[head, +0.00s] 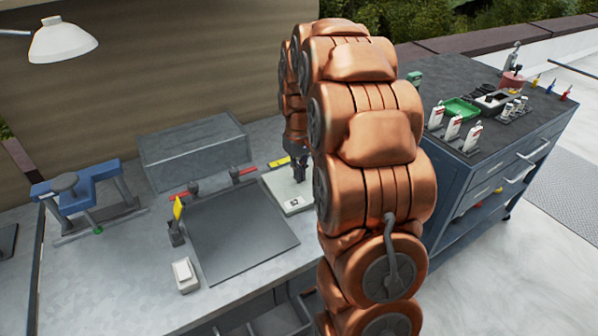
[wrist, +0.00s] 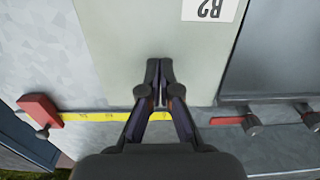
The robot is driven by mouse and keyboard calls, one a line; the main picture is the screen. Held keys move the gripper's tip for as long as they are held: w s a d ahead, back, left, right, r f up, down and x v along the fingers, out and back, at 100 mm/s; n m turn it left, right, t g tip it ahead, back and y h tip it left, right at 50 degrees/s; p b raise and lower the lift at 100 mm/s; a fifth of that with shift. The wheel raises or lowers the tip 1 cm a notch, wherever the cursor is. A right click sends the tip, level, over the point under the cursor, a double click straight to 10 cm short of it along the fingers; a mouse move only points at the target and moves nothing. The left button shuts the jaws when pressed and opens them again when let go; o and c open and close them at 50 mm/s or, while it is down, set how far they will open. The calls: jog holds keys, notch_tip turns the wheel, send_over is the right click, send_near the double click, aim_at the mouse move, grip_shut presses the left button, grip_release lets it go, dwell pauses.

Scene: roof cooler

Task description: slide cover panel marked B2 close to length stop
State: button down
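The pale cover panel marked B2 (head: 283,186) lies flat on the bench, partly hidden behind my arm. In the wrist view the panel (wrist: 110,40) fills the upper middle, with its B2 label upside down at the top edge. My gripper (head: 299,178) points down over the panel. In the wrist view my gripper (wrist: 160,68) has its fingertips together over the panel, with nothing seen between them; whether they touch it I cannot tell. A red stop block (wrist: 39,110) with a knob sits at the left end of a yellow scale (wrist: 95,117), apart from the panel.
A dark grey plate (head: 243,232) lies left of the panel. Red clamps with dark knobs (head: 194,187) stand along its back edge. A grey box (head: 195,152), a blue fixture (head: 80,188) and a small white-topped block (head: 184,273) are also on the bench. A tool cart (head: 470,165) stands right.

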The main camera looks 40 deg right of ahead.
jog(key=shift+f+b, duration=0.3)
jog(key=shift+f, duration=0.5)
jog(key=shift+d, duration=0.1)
jog(key=shift+s+d+f, duration=0.1)
jog(key=shift+s+d, duration=0.1)
jog(key=shift+d, duration=2.6)
jog(key=shift+s+d, duration=0.2)
jog(key=shift+d, duration=2.55)
jog(key=shift+d, duration=0.25)
notch_tip(320, 180, up, 7)
jog(key=p, duration=0.1)
dwell(0.8)
jog(key=shift+w, duration=0.1)
